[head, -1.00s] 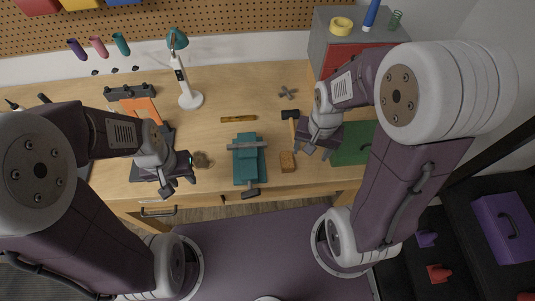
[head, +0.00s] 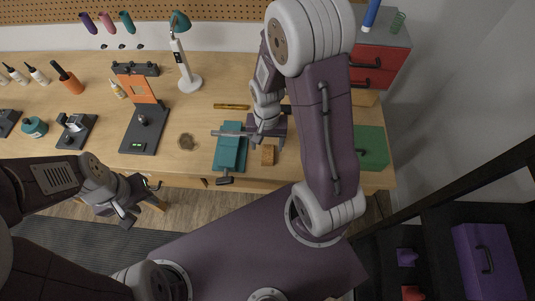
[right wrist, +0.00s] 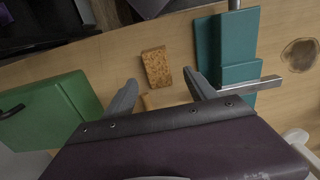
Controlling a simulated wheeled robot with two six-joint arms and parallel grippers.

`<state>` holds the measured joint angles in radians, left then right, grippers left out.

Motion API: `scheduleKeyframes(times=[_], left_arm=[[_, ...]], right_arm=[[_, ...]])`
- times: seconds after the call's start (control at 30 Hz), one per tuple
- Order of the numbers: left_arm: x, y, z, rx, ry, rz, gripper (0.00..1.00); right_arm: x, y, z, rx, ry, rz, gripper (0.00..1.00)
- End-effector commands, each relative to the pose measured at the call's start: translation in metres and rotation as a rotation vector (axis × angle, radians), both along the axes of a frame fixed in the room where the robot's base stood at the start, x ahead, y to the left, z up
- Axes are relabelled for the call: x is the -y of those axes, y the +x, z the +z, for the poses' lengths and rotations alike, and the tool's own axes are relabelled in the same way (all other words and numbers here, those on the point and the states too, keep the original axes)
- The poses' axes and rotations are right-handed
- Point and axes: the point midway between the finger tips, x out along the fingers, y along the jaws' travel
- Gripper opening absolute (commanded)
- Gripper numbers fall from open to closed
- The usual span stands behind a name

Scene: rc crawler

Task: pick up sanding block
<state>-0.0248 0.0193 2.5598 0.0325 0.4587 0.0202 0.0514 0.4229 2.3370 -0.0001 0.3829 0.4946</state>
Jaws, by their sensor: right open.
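The sanding block is a small orange-brown speckled block (head: 268,155) lying on the wooden workbench near its front edge, just right of the teal vise. In the right wrist view the block (right wrist: 157,67) lies beyond and between the fingertips, not touched by them. My right gripper (head: 266,145) is open and empty above the bench, just behind the block; its two fingers (right wrist: 160,82) also show in the right wrist view. My left gripper (head: 126,216) hangs in front of the bench, away from the block; its jaw opening is too small to judge.
The teal vise (head: 230,150) with its grey bar stands close left of the block. A green box (head: 371,147) sits to the right. A yellow-brown bar (head: 231,107) and a dark stand (head: 145,128) are further left.

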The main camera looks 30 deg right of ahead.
Motion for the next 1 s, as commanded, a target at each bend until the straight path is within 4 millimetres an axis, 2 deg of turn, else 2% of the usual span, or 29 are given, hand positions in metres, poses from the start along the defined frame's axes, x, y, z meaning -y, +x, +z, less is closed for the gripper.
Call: scheduleKeyframes(times=[0.1, 0.3, 0.37, 0.6, 0.63, 0.8, 0.87, 1.0], left_arm=[[0.0, 0.0, 0.001, 0.0, 0.0, 0.0, 0.36], [0.0, 0.0, 0.002, 0.0, 0.0, 0.0, 0.36], [0.0, 0.0, 0.002, 0.0, 0.0, 0.0, 0.36], [0.0, 0.0, 0.002, 0.0, 0.0, 0.0, 0.36], [0.0, 0.0, 0.002, 0.0, 0.0, 0.0, 0.36], [0.0, 0.0, 0.002, 0.0, 0.0, 0.0, 0.36], [0.0, 0.0, 0.002, 0.0, 0.0, 0.0, 0.36], [0.0, 0.0, 0.002, 0.0, 0.0, 0.0, 0.36]], right_arm=[[0.0, -0.001, -0.005, -0.002, 0.0, 0.0, 0.65], [0.001, -0.006, -0.042, -0.004, 0.0, 0.0, 0.65], [0.001, -0.006, -0.048, -0.003, -0.001, 0.0, 0.65], [0.001, -0.005, -0.052, 0.002, -0.001, 0.0, 0.65], [0.001, -0.005, -0.052, 0.002, -0.001, 0.0, 0.63], [0.001, -0.005, -0.052, 0.002, -0.001, 0.0, 0.15], [0.001, -0.005, -0.052, 0.002, -0.001, 0.0, 0.0], [0.001, -0.005, -0.052, 0.002, -0.001, 0.0, 0.0]])
